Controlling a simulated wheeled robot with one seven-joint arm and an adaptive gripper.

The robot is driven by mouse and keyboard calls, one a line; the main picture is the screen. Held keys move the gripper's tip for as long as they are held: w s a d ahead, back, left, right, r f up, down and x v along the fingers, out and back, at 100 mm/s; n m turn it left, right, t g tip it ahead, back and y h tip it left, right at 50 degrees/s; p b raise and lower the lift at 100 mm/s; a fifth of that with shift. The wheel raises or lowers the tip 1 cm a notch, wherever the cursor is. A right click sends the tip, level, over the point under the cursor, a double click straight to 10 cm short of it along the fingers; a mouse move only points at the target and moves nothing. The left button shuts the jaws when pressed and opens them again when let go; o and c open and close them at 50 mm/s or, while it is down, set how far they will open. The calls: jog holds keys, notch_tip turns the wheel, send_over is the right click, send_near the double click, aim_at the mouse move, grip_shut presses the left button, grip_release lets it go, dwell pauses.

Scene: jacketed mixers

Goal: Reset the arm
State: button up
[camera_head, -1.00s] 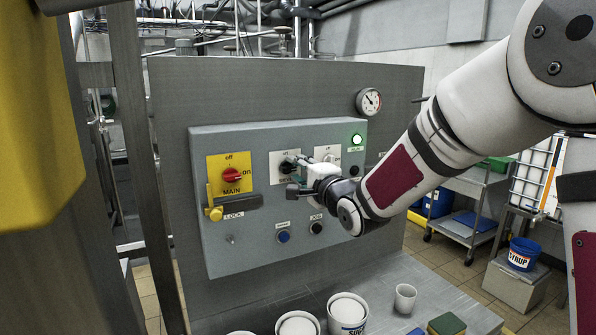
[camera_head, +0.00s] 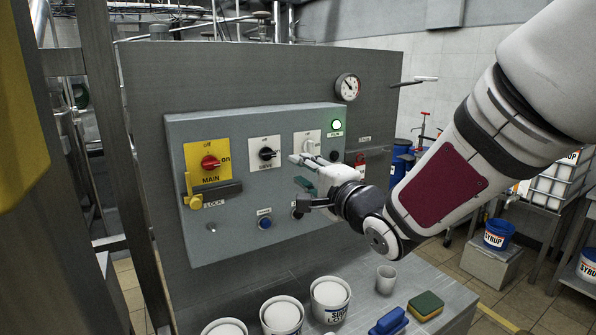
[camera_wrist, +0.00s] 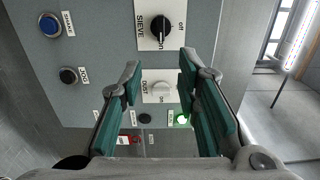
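My gripper (camera_head: 302,182) is open and empty in front of the grey control panel (camera_head: 225,240), apart from it and to the right of the sieve knob. In the wrist view its two green-padded fingers (camera_wrist: 160,88) are spread wide, with the pale dust knob (camera_wrist: 160,90) seen between them. The black sieve knob (camera_head: 267,154) sits on a white plate and also shows in the wrist view (camera_wrist: 160,28). The red main switch (camera_head: 210,162) is on a yellow plate at the left. My gripper partly hides the panel's lower right.
A green lamp (camera_head: 336,124) glows at the panel's upper right. White tubs (camera_head: 330,296), a cup (camera_head: 386,280), a sponge (camera_head: 426,305) and a blue brush (camera_head: 389,321) stand on the steel ledge below. A metal post (camera_head: 128,170) stands at the left.

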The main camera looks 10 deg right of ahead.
jog(key=s+d+f+n+g+h, duration=0.2)
jog(key=s+d+n+g+h, duration=0.2)
jog(key=s+d+n+h, duration=0.4)
jog(key=s+d+f+n+g, duration=0.1)
jog(key=s+f+n+g, duration=0.1)
jog(key=s, duration=0.9)
jog(key=s+d+f+n+g+y, duration=0.1)
jog(key=s+g, duration=0.4)
jog(key=s, duration=0.6)
jog(key=f+n, duration=0.1)
jog(key=n, duration=0.1)
jog(key=shift+n, duration=0.3)
jog(key=shift+b, duration=0.3)
